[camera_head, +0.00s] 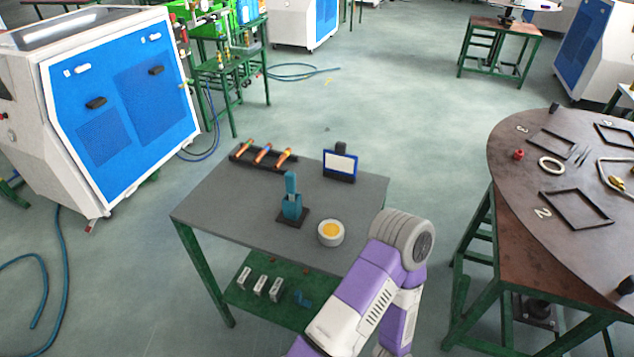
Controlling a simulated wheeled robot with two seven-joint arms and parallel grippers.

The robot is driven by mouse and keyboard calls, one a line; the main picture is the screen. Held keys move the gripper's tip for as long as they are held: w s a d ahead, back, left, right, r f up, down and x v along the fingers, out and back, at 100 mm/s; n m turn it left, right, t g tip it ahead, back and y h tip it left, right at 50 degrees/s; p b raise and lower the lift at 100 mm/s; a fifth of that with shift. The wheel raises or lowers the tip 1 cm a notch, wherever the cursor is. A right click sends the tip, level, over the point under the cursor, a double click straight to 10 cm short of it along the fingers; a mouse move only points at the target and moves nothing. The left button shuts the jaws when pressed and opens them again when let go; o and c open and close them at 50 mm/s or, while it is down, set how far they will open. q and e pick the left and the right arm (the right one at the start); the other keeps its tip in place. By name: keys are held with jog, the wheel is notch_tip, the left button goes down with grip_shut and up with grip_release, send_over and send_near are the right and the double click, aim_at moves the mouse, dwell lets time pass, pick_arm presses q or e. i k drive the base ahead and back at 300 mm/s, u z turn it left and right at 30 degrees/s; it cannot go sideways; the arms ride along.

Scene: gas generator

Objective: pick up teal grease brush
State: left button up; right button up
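The teal grease brush (291,186) stands upright in a dark holder (293,220) on the grey-topped table (225,205). Its handle points up, and its lower end is broad and teal. A white round tub with yellow content (330,233) stands to the right of the holder, close to the table's front edge. One of my arms, purple and white, rises from the bottom and bends at a grey joint right of the tub. It hides the table's front right corner. Neither gripper shows in the head view.
A rack with orange-tipped tools (263,155) and a small framed panel (340,165) stand at the table's back. Grey blocks (260,285) lie on the green lower shelf. A round brown table (510,205) stands at right, a blue-and-white machine (120,110) at left.

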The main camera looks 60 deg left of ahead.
aim_at(289, 177)
jog(key=i, duration=0.35)
jog(key=z, duration=1.8)
jog(key=i, duration=0.35)
jog(key=u, duration=4.55)
jog(key=i, duration=0.3)
jog(key=u, duration=0.05)
